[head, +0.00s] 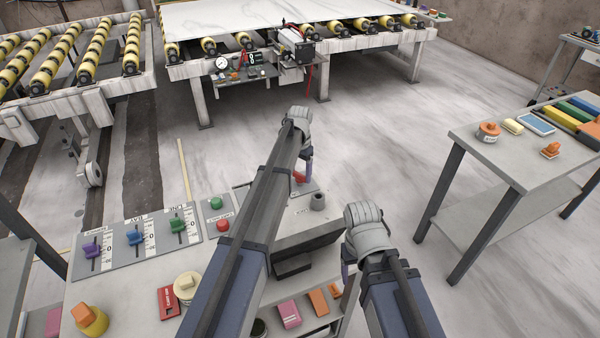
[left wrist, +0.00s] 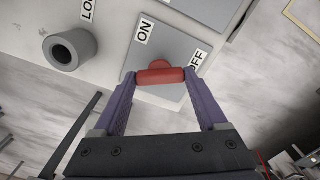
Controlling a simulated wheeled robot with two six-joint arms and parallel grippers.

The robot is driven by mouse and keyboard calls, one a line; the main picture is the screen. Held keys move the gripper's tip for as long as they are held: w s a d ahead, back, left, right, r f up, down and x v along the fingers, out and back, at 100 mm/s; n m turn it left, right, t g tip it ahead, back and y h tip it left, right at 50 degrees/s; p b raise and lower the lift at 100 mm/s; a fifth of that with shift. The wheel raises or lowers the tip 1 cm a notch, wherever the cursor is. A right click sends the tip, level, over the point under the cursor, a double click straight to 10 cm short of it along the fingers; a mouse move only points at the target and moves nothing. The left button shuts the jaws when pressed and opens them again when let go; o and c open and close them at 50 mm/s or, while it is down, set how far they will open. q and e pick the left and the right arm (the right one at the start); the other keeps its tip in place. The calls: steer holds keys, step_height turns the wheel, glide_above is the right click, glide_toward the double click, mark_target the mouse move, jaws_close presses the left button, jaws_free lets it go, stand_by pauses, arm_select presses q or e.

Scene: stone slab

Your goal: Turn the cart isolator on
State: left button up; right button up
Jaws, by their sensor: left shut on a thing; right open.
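The cart isolator is a red handle (head: 299,177) on a small grey plate at the cart's far right corner. In the left wrist view the red handle (left wrist: 160,76) lies across the picture, and the grey plate (left wrist: 182,48) carries an ON label (left wrist: 143,30) and an OFF label (left wrist: 197,60). I cannot tell which label the handle points to. My left gripper (left wrist: 160,78) is shut on the handle, one purple finger at each end; in the head view my arm partly hides it. My right gripper (head: 347,272) is open, off the cart's right side, its fingers mostly hidden.
The cart (head: 130,282) bears a panel of coloured sliders (head: 135,237), green (head: 216,203) and red (head: 223,225) buttons, and a grey cylinder (head: 318,201) near the isolator. A side table (head: 490,150) stands right. A roller table (head: 290,20) is behind; floor between is clear.

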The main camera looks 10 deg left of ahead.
mark_target(300, 174)
arm_select(q)
steer(key=m, duration=0.5)
steer(key=shift+m, duration=0.3)
stand_by(0.4)
steer(key=o, duration=1.3)
steer(key=shift+r, duration=0.1)
step_height(300, 174, up, 8)
steer(key=p, duration=0.8)
steer(key=shift+f, duration=0.2)
steer(key=shift+f, duration=0.15)
